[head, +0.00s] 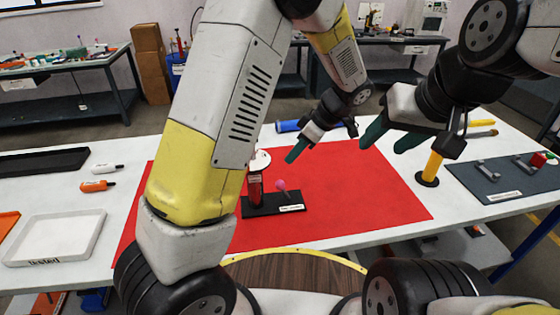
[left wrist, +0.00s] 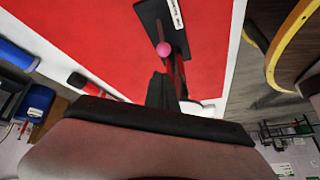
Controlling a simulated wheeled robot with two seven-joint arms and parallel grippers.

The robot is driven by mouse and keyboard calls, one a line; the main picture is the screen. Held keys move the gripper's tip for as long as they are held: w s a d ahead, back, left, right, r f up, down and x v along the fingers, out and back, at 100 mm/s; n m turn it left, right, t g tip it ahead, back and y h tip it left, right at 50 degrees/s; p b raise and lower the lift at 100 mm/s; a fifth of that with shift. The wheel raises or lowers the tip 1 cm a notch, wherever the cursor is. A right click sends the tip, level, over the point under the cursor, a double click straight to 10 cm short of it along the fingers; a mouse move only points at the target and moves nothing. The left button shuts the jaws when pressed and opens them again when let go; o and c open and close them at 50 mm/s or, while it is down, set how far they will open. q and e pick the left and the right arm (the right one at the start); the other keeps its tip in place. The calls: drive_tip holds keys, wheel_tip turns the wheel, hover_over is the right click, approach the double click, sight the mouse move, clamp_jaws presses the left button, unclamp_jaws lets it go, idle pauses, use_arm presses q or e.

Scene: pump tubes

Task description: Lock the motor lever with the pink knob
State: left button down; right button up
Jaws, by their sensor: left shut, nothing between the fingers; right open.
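The pink knob (head: 281,185) sits on the lever of the motor unit, beside a red upright motor (head: 255,190) on a black labelled base plate (head: 262,210). The knob also shows in the left wrist view (left wrist: 163,49). My left gripper (head: 291,156) is shut and empty, above and behind the knob in the head view, apart from it. Its dark fingers (left wrist: 162,90) point toward the knob in the left wrist view and cover part of the motor. My right gripper (head: 388,143) is open and empty, above the right part of the red mat.
The red mat (head: 350,210) lies on the white table, with free room right of the motor. A grey tool board (head: 510,180) is at the right, a white tray (head: 60,238) at the left. A blue cylinder (head: 288,126) lies behind.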

use_arm(q)
hover_over(284, 191)
drive_tip(key=w+a, duration=0.1)
drive_tip(key=a, duration=0.2)
wheel_tip(284, 191, down, 9)
drive_tip(key=shift+w+d+r, duration=0.1)
drive_tip(key=shift+r, duration=0.1)
